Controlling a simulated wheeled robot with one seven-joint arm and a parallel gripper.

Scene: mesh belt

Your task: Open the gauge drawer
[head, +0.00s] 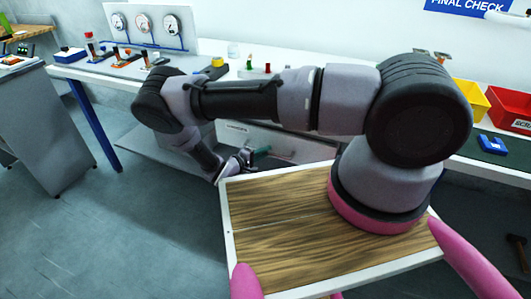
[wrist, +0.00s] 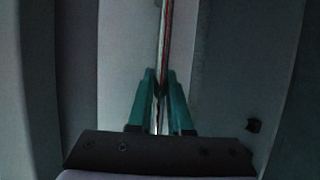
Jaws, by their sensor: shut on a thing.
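The drawer (head: 290,143) has a pale front with a small label and sits under the workbench, partly hidden behind my arm. Its label is too small to read. My gripper (head: 262,151) is at the drawer front, low under the bench. In the wrist view, the teal fingers of my gripper (wrist: 162,88) are shut on a thin shiny bar, the drawer handle (wrist: 165,35), which runs upright in that picture. The pale drawer front (wrist: 125,50) lies behind the handle. I cannot tell how far the drawer stands out.
The white workbench (head: 222,72) carries a board with several dials (head: 145,28) and small items. A yellow bin (head: 470,97) and a red bin (head: 510,107) stand at right. A grey cabinet (head: 45,130) stands at left. The grey floor (head: 120,220) between is clear.

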